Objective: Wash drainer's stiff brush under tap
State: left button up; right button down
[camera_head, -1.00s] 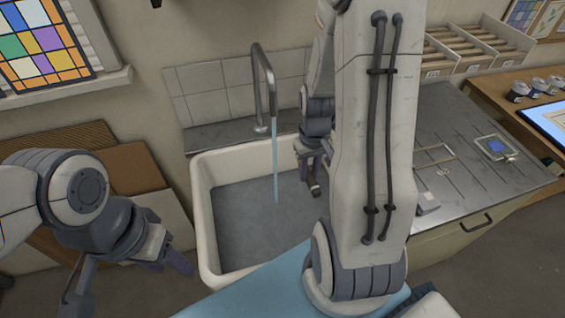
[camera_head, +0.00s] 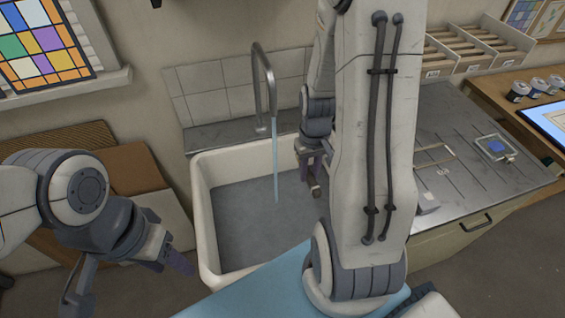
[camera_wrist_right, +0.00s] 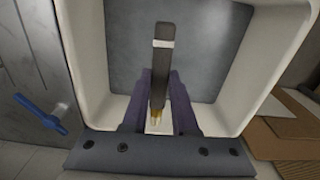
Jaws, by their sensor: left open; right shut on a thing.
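The tap (camera_head: 265,75) is running, and a thin water stream (camera_head: 276,160) falls into the white sink (camera_head: 205,200). My right gripper (camera_head: 313,172) is over the right part of the sink, to the right of the stream and apart from it in the picture. In the right wrist view it is shut on a brush (camera_wrist_right: 161,75) with a dark handle, a pale band and a golden end low between the fingers. In the head view the brush is mostly hidden. My left gripper (camera_head: 125,276) is open and empty, left of the sink's front.
A steel counter (camera_head: 470,150) lies right of the sink, with a small frame holding a blue piece (camera_head: 495,147). Cardboard sheets (camera_head: 135,168) lean at the left wall. A blue object (camera_wrist_right: 40,112) shows at the left of the right wrist view. My right arm blocks the middle.

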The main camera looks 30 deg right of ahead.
jog(key=shift+s+d+r+p, duration=0.2)
jog(key=shift+s+r+p, duration=0.1)
jog(key=shift+r+p, duration=0.1)
jog(key=shift+s+d+r+p, duration=0.3)
jog(key=shift+s+r+p, duration=0.25)
jog(key=shift+s, duration=0.1)
jog(key=shift+s+d+r+p, duration=0.4)
jog(key=shift+s+r, duration=0.1)
jog(key=shift+s, duration=0.15)
jog(key=shift+s+d+r+p, duration=0.25)
jog(key=shift+s+r+p, duration=0.3)
jog(key=shift+s, duration=0.1)
